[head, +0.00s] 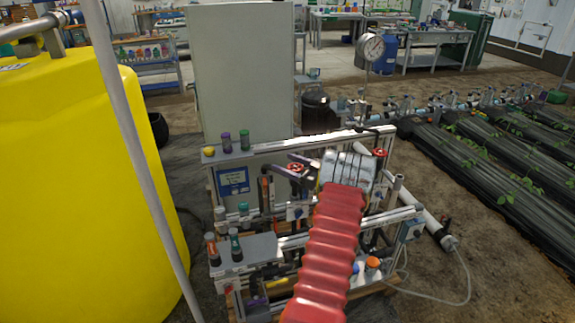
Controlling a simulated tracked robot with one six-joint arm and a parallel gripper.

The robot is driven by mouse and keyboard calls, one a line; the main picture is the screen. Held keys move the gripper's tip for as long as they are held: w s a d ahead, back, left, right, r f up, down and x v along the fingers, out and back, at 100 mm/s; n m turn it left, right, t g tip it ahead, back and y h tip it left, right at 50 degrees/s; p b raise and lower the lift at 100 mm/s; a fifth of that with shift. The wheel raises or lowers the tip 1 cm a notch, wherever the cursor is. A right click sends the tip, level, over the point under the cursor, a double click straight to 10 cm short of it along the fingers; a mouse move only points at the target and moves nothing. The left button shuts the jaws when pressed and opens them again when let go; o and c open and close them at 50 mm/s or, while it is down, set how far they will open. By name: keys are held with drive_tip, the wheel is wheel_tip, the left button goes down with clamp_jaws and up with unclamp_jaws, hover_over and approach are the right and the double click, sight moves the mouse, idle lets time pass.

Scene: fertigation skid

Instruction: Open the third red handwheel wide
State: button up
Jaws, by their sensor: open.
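A red handwheel (296,167) shows on the skid frame, just left of the grey body of my gripper. Another red handwheel (380,153) shows to the right of my gripper. I cannot tell from this view which one is the third. My gripper (284,163) reaches left from the end of my red-sleeved arm. Its two dark fingers are apart, one above and one below the left red handwheel as seen here. Whether they touch it is too small to tell. My arm and gripper hide part of the row and the pipes behind.
The skid's light metal rail (270,150) carries bottles with purple and green caps at its left. A grey cabinet (243,75) stands behind. A large yellow tank (80,170) and a slanting grey pole (137,150) fill the left.

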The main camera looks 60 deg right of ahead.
drive_tip(key=s+a, duration=0.1)
drive_tip(key=s, duration=1.2)
drive_tip(key=shift+s+a, duration=0.25)
drive_tip(key=shift+s, duration=0.1)
